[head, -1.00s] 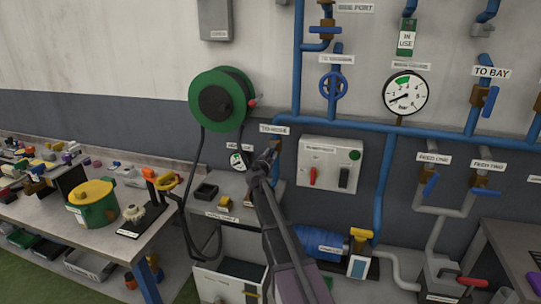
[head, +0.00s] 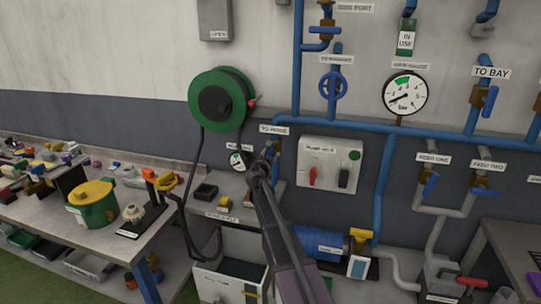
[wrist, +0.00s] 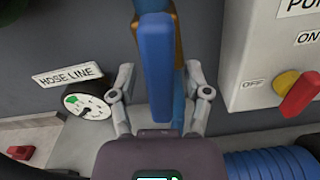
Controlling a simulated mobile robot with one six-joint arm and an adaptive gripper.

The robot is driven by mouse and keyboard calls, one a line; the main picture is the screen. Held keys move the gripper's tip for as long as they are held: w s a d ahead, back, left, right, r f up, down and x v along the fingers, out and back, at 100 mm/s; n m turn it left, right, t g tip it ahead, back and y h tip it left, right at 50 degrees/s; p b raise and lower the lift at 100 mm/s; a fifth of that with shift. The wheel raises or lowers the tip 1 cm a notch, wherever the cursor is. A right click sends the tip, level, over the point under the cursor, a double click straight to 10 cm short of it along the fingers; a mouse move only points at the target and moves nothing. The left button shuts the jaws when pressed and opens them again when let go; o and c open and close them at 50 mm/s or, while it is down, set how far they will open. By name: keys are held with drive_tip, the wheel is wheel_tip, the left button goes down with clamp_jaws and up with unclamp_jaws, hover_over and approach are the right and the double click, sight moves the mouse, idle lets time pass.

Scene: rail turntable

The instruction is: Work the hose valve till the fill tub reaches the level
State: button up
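The hose valve's blue lever (wrist: 156,70) stands upright between the fingers of my gripper (wrist: 160,95) in the wrist view. The fingers are apart, with a gap visible on each side of the lever. In the head view my gripper (head: 267,160) is at the pipe below the "TO HOSE" label (head: 275,130) and largely hides the valve. The hose line gauge (wrist: 87,101) is left of the fingers. A pale tub (head: 219,288), probably the fill tub, stands low below the bench; its water level cannot be made out.
A green hose reel (head: 207,85) hangs upper left, its dark hose looping down. The pump switch box (head: 331,166) with a red knob is close on the right. A blue pump (head: 318,242) lies below it. A cluttered bench (head: 70,225) stands left.

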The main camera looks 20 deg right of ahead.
drive_tip(key=shift+s, duration=0.1)
drive_tip(key=v, duration=1.2)
idle(6.7)
